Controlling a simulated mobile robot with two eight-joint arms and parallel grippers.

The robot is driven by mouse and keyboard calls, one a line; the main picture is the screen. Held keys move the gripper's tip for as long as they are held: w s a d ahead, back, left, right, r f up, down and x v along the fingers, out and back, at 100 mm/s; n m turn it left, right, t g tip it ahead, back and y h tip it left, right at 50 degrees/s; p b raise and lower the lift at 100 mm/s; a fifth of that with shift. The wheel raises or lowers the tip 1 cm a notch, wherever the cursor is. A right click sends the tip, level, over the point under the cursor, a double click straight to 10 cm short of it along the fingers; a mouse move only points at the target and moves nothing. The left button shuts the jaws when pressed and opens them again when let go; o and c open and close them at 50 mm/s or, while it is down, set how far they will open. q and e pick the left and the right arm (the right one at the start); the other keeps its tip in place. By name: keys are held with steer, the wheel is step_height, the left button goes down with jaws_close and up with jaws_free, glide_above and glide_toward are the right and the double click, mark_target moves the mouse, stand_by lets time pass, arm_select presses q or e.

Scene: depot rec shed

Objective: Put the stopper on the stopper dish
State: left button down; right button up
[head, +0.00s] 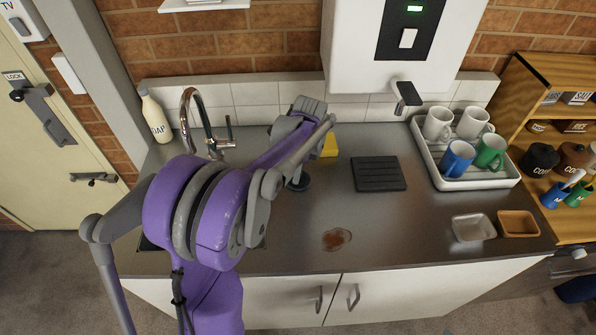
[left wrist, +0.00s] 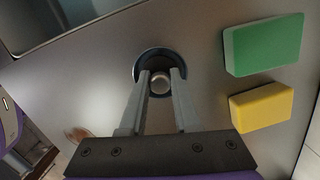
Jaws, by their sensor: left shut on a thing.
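My left gripper (left wrist: 160,76) points down at the steel counter, its two fingers shut on the metal knob of the stopper (left wrist: 160,84). My right gripper is not in view.
A green sponge (left wrist: 263,45) and a yellow sponge (left wrist: 262,107) lie right of the dish. A black ribbed mat (head: 379,174), a mug rack (head: 462,184) and a brown spill (head: 337,239) are further right. The tap (head: 190,110) and soap bottle (head: 155,118) stand left.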

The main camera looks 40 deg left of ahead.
mark_target(303, 179)
arm_select(q)
steer(key=shift+f, duration=0.1)
steer(key=c, duration=0.6)
jaws_free()
steer(key=shift+c, duration=0.2)
step_height(303, 179, up, 12)
steer(key=d, duration=0.1)
steer(key=s+d+f+n+t, duration=0.2)
steer(key=s+d+n, duration=0.2)
steer(key=s+d, duration=0.1)
steer(key=s+d+f+n+t, duration=0.2)
steer(key=s+d+f+n, duration=0.1)
steer(key=s+d+n, duration=0.1)
steer(key=s+d+f+n+t+h, duration=0.1)
steer(key=s+d+f+n+t, duration=0.1)
steer(key=s+d, duration=0.5)
steer(key=shift+d+f+n+p, duration=0.4)
steer(key=shift+f+n, duration=0.3)
steer(key=shift+n, duration=0.6)
